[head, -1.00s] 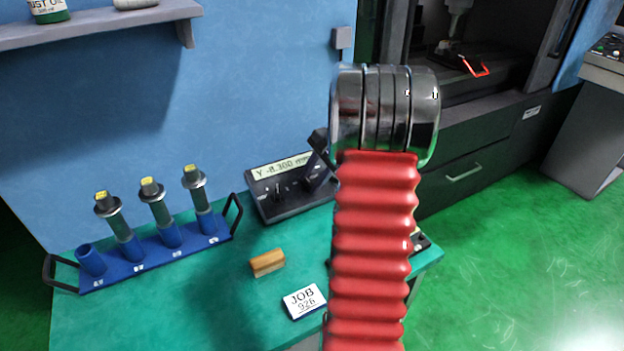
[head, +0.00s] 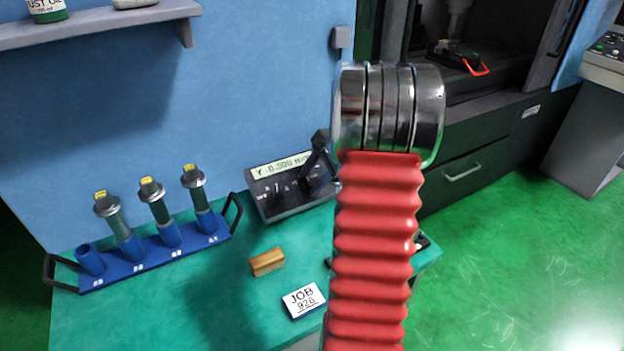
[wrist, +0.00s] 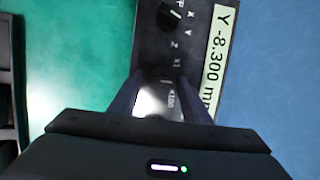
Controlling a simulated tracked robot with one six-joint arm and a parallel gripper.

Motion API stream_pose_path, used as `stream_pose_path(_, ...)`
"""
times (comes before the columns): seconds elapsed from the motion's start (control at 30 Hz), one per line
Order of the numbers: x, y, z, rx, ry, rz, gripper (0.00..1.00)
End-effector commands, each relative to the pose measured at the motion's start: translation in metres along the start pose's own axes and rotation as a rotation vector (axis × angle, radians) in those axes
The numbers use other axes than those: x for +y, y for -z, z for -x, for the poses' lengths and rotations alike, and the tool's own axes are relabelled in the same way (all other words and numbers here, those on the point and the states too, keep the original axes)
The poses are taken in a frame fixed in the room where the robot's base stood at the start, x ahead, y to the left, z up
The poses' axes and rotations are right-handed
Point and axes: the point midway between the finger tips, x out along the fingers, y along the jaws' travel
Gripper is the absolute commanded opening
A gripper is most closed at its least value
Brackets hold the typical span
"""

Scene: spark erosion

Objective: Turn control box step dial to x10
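The dark control box (head: 268,207) stands at the back of the green bench, its display (head: 275,168) reading Y -8.300 mm. In the wrist view the box (wrist: 147,45) appears turned sideways, with the axis dial (wrist: 168,15) beside letters X, Y and Z. Marks x1 and x100 show below these. My gripper (wrist: 160,80) is over the step-dial end of the box, its two dark fingers apart with panel marks and a bright patch between them. The step dial is not clearly visible, so its setting and any finger contact cannot be told.
A blue rack (head: 155,258) with several tool holders stands left on the bench. A wooden-looking block (head: 267,262) and a JOB 926 card (head: 304,300) lie in front of the box. My red-sleeved arm hides the bench's right part.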

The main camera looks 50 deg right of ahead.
Motion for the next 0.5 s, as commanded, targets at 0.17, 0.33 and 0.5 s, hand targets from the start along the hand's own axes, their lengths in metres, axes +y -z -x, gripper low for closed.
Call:
stream_pose_path(0.17, 0.000, 0.000, 0.000, 0.000, 0.000, 0.000, 0.48)
stream_pose_path(0.33, 0.000, 0.000, 0.001, 0.000, 0.001, 0.000, 0.48)
stream_pose_path(0.5, -0.001, 0.000, 0.011, 0.001, 0.002, 0.000, 0.48)
